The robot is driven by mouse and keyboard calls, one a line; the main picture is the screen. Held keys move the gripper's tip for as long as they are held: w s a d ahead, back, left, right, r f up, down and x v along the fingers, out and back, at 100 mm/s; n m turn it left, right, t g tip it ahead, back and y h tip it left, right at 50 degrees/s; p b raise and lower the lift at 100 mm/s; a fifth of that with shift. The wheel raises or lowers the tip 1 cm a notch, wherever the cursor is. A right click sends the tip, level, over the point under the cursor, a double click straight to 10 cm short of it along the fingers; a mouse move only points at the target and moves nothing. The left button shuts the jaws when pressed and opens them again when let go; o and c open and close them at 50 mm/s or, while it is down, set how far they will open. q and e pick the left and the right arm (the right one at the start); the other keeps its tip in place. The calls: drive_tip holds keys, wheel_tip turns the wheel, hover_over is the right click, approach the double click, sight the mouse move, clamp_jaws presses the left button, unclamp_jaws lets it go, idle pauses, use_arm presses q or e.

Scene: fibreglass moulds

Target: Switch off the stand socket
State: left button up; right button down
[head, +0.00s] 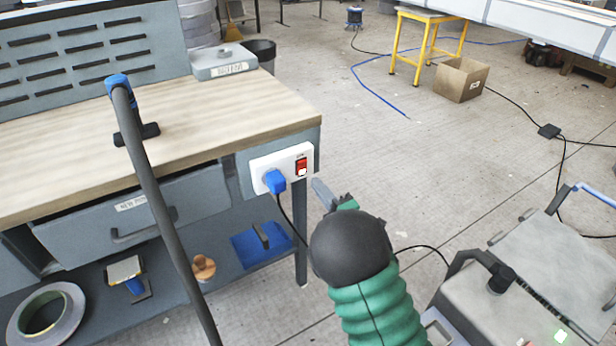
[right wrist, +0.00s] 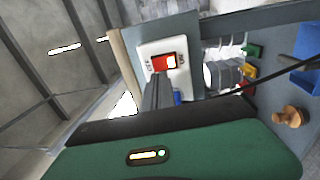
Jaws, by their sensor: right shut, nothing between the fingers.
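The white stand socket (head: 282,168) is on the front face of the workbench near its right corner. Its red rocker switch (head: 301,167) has a pale lower part. The switch also shows in the right wrist view (right wrist: 163,62). A blue plug (head: 274,182) sits in the socket left of the switch, with a black cable hanging down. My right gripper (head: 318,186) is shut and empty, just right of and below the switch. In the right wrist view its fingers (right wrist: 158,82) point at the switch and overlap its lower edge; contact cannot be told. My left gripper is not in view.
A dark hose with a blue end (head: 118,82) crosses in front of the workbench (head: 225,120). A grey machine (head: 485,300) with a green light stands at lower right. A cardboard box (head: 462,80) is farther back. The floor right of the bench is mostly clear.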

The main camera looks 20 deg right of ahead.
sight(302, 166)
drive_tip(key=b+x, duration=0.1)
drive_tip(key=x, duration=0.4)
drive_tip(key=shift+w, duration=0.35)
